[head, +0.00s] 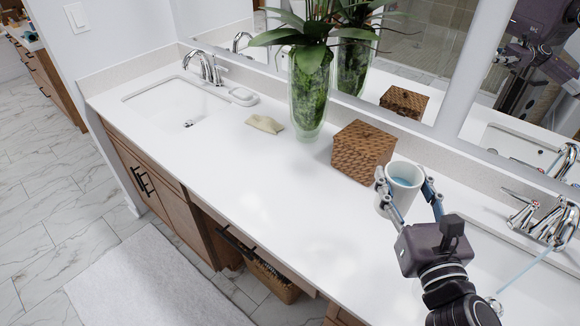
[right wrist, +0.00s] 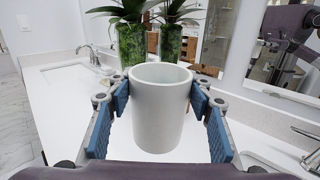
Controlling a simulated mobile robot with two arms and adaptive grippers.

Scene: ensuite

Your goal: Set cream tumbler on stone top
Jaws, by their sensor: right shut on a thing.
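The cream tumbler (head: 403,177) is upright between the fingers of my right gripper (head: 406,188), in front of the woven box. In the right wrist view the tumbler (right wrist: 161,110) stands between blue finger pads of the right gripper (right wrist: 161,100), which is shut on it. The white stone top (head: 260,180) runs the length of the vanity and lies below the tumbler. I cannot tell for sure whether the tumbler's base touches it. My left gripper is not in view.
A woven box (head: 363,151), a glass vase with a plant (head: 309,90) and a folded beige cloth (head: 265,124) stand along the back. A sink (head: 175,103) is at left; a chrome faucet (head: 545,215) is at right. The front middle of the top is clear.

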